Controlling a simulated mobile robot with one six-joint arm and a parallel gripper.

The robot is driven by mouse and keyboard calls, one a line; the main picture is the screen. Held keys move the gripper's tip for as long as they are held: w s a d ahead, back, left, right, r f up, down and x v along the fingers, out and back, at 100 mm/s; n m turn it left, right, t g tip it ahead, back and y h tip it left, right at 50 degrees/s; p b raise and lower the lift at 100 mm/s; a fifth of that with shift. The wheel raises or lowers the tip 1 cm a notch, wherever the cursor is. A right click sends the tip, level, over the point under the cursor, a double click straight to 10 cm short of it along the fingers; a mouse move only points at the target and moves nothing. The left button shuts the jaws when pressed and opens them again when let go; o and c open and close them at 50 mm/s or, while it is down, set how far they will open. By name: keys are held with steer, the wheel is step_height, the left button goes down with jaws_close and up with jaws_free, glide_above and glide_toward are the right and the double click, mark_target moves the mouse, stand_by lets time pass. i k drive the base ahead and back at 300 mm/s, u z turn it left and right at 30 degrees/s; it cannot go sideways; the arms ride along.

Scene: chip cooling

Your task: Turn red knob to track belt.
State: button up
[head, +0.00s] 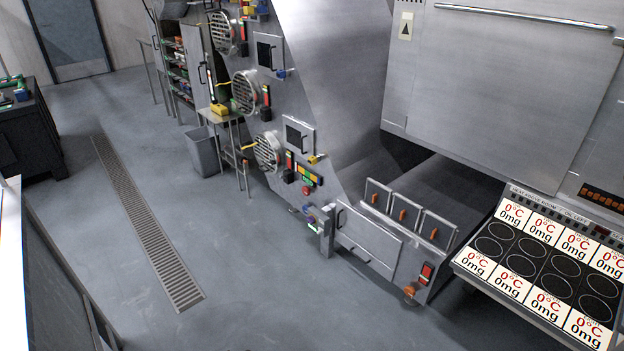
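My gripper is not in view. A grey metal machine with a sloped chute fills the middle of the head view. A small red round control (307,190) sits low on its side, below a row of coloured buttons (310,176). A red switch (427,271) is on the front right end of the lower conveyor housing (368,240). An orange-red knob (410,291) is just below that switch. Which of these is the belt's red knob, I cannot tell. No label can be read on them.
A panel with black round pads and displays reading 0°C and 0mg (540,262) is at the right. A grey bin (202,152) and a small table (222,116) stand left of the machine. A floor drain grate (148,225) crosses open floor. A dark cabinet (28,140) is at far left.

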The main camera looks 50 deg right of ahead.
mark_target(306, 191)
steer(key=z, duration=0.3)
steer(key=i, duration=0.7)
steer(key=z, duration=0.9)
steer(key=i, duration=0.8)
steer(key=z, duration=0.85)
steer(key=k, duration=0.2)
steer(key=u, duration=3)
